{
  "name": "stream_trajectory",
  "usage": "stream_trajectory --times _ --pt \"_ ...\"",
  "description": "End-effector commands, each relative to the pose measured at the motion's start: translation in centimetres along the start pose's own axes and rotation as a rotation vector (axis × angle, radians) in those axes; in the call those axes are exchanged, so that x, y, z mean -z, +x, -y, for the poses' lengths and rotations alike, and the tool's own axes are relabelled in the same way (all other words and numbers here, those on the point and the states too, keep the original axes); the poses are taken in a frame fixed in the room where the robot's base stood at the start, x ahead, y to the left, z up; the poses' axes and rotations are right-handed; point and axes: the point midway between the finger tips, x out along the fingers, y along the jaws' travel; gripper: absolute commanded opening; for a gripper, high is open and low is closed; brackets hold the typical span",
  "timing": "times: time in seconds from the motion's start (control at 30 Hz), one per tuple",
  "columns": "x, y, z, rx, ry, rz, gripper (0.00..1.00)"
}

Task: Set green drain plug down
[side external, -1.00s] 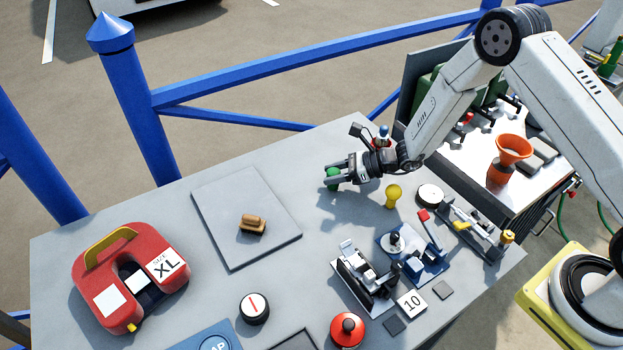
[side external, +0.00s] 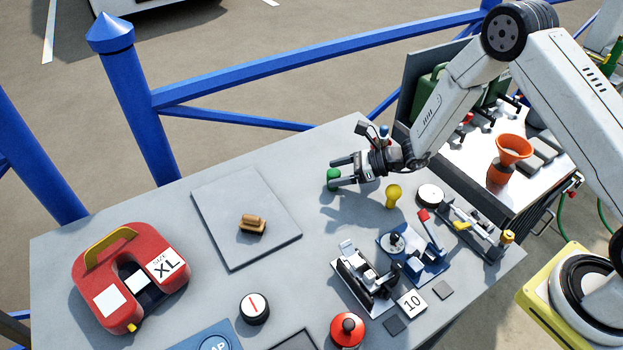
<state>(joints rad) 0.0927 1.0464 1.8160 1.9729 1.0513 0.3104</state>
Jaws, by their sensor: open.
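The green drain plug (side external: 333,175) stands on the grey table near its back edge, left of my gripper. My gripper (side external: 340,172) is open, pointing left, with its fingertips still close beside the plug's right side. The palm is clear of the plug, and the plug shows mostly beyond the fingertips. Whether a fingertip still touches it, I cannot tell.
A yellow plug (side external: 393,195) stands to the right below my gripper. A grey square board (side external: 222,205) with a wooden-handled brush (side external: 252,225) lies to the left. A red life vest (side external: 100,285), a winch-like fitting (side external: 362,278) and a red knob (side external: 347,330) stand nearer the front.

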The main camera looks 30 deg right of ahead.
Motion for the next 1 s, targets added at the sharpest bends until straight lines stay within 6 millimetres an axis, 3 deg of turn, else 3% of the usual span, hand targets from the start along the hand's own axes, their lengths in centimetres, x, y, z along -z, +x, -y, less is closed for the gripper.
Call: stream_trajectory --times 0.6,1.0 --pt "0.0 -9.3 0.1 0.004 0.002 0.001 0.83" --pt "0.0 -10.8 -0.1 0.000 0.001 0.000 0.83"
